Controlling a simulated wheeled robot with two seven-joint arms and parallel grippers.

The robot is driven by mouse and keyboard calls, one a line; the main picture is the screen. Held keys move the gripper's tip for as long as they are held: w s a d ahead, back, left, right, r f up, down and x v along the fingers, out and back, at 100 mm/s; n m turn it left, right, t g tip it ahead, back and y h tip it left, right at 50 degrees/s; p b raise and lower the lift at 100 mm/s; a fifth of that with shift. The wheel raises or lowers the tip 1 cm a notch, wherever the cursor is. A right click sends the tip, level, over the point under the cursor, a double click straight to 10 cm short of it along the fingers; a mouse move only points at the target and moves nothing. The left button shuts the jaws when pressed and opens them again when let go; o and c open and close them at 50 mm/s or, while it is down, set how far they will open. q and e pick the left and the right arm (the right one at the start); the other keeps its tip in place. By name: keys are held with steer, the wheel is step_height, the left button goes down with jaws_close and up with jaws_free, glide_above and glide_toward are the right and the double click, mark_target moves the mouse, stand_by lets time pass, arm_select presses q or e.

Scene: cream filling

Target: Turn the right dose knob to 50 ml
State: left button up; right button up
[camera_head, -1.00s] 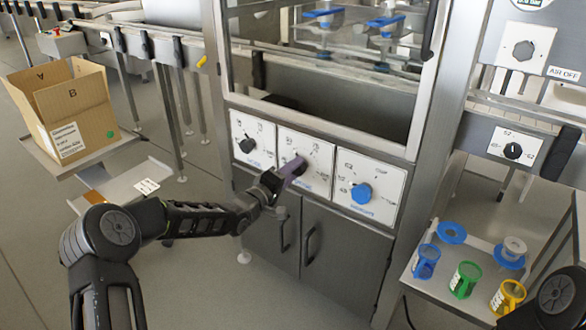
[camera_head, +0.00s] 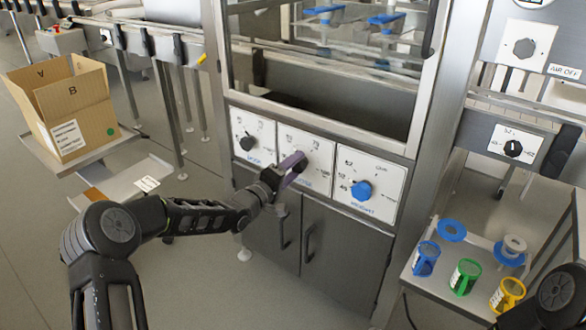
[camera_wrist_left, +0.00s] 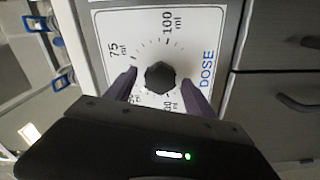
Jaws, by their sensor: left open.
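The dose knob is black and sits on a white panel marked in ml; it shows in the left wrist view (camera_wrist_left: 160,77), with the word DOSE beside it. In the head view this is the middle of three panels (camera_head: 318,146), and the knob is largely hidden by my gripper. My left gripper (camera_head: 294,163) is open, its purple fingers on either side of the knob, also in the left wrist view (camera_wrist_left: 158,88). A gap shows between the fingers and the knob. The knob's pointer direction is unclear. My right gripper is out of view.
A black knob (camera_head: 247,142) is on the left panel and a blue knob (camera_head: 361,190) on the right panel. Cabinet doors with handles (camera_head: 308,243) lie below. A cardboard box (camera_head: 85,112) stands at left. Coloured cups (camera_head: 465,277) stand on a side table at right.

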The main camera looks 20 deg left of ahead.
arm_select(q)
steer(key=shift+s, duration=0.1)
steer(key=p+v, duration=0.1)
steer(key=v, duration=0.6)
steer(key=shift+s, duration=0.3)
steer(key=shift+a, duration=0.1)
